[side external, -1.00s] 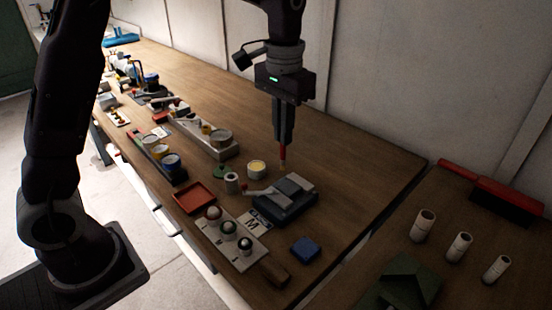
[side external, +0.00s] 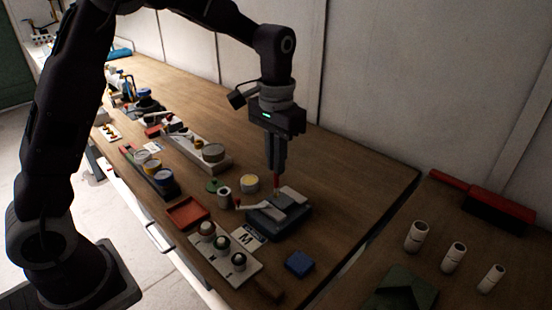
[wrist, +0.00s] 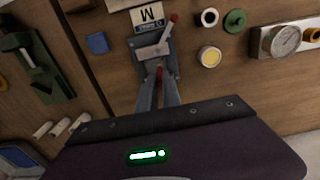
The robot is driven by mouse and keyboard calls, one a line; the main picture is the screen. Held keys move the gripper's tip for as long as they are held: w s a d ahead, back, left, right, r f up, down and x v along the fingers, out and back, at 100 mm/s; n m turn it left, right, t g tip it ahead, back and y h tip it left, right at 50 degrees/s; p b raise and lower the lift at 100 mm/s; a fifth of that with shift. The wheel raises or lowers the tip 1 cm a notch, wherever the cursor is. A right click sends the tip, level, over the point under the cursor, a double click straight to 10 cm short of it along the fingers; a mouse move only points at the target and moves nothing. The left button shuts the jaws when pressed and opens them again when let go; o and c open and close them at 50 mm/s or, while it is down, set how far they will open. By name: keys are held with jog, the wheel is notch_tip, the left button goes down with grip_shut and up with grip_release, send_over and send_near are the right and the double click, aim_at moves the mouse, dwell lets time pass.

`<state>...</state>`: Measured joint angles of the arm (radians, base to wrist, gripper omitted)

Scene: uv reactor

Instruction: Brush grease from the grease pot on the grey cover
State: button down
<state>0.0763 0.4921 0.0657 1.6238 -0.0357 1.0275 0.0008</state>
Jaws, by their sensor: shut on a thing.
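My gripper (side external: 276,166) is shut on a slim brush with a red handle (side external: 276,182), held upright with its tip down. The brush tip is at or just above the far part of the grey cover (side external: 294,212), a low block; contact cannot be told. A pale lever with a red knob lies across the block. The grease pot (side external: 249,183), a round pot with yellow contents, stands just left of the brush. In the wrist view, the pot (wrist: 210,57) is right of the cover. My fingers (wrist: 158,98) hide part of the brush there.
A white card marked M (side external: 246,236) and a tray of small knobs (side external: 225,250) lie in front of the cover. A red tray (side external: 187,213), a white cylinder (side external: 224,197) and a green knob (side external: 212,185) are to the left. A blue block (side external: 299,263) is near the front edge.

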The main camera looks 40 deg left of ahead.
jog(key=shift+f, duration=0.55)
dwell(0.6)
jog(key=shift+d, duration=0.35)
jog(key=shift+d, duration=0.1)
jog(key=shift+d, duration=0.25)
jog(key=shift+d, duration=0.15)
jog(key=shift+d, duration=0.25)
dwell(0.3)
